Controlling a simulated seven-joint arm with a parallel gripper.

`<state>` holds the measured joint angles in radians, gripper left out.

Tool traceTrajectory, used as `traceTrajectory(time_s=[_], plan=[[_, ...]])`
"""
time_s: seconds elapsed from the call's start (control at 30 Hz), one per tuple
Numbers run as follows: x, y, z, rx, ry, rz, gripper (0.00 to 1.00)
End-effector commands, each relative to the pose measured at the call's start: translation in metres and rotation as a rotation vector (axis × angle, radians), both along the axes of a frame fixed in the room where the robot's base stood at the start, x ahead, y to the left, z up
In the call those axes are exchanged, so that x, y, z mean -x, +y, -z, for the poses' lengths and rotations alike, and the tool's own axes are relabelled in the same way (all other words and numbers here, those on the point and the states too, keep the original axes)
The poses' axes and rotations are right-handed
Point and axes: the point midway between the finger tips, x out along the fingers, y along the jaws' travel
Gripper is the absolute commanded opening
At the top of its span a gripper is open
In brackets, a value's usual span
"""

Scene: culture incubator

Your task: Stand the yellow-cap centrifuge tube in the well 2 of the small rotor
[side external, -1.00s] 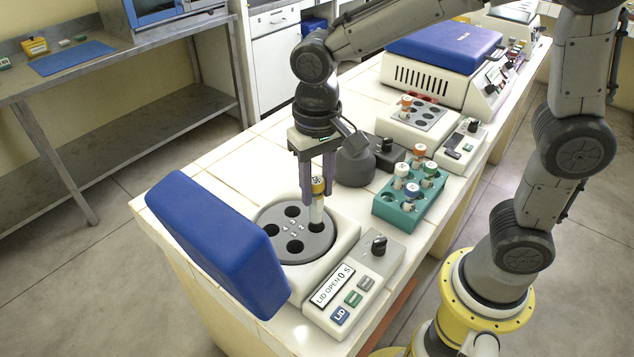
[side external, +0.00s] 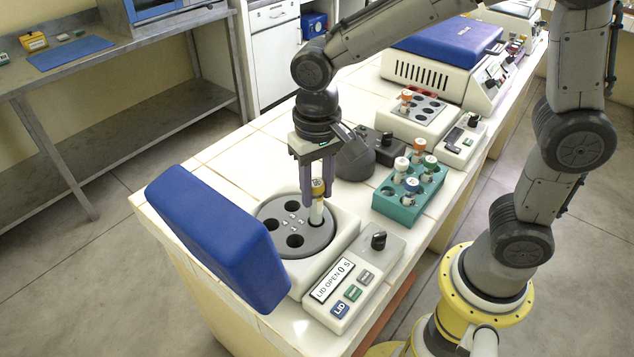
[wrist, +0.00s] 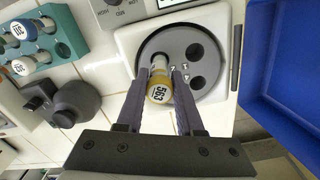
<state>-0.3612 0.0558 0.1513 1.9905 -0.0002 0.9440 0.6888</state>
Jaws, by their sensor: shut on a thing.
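The yellow-cap centrifuge tube (side external: 316,210) is upright in my gripper (side external: 317,192), which is shut on it near the cap. The other wells in view are empty. In the wrist view the yellow cap (wrist: 158,90), marked 563, sits between the fingertips, and the tube covers part of the rotor (wrist: 176,42).
The centrifuge's blue lid (side external: 215,240) stands open left of the rotor. Its control panel (side external: 352,278) reads LID OPEN. A teal rack (side external: 398,212) with several tubes stands to the right. Behind are a grey block (side external: 420,122) and a blue-lidded machine (side external: 445,45).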

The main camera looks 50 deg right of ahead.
Motion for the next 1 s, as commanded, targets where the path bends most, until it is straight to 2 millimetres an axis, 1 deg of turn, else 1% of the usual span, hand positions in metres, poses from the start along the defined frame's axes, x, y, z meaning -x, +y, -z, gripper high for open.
traceTrajectory(time_s=[0.13, 0.53, 1.0], plan=[[0.0, 0.0, 0.005, 0.0, 0.001, 0.0, 0.0], [0.0, 0.0, 0.007, 0.0, 0.0, 0.0, 0.0], [0.0, 0.0, 0.026, 0.001, 0.001, 0.0, 0.0]])
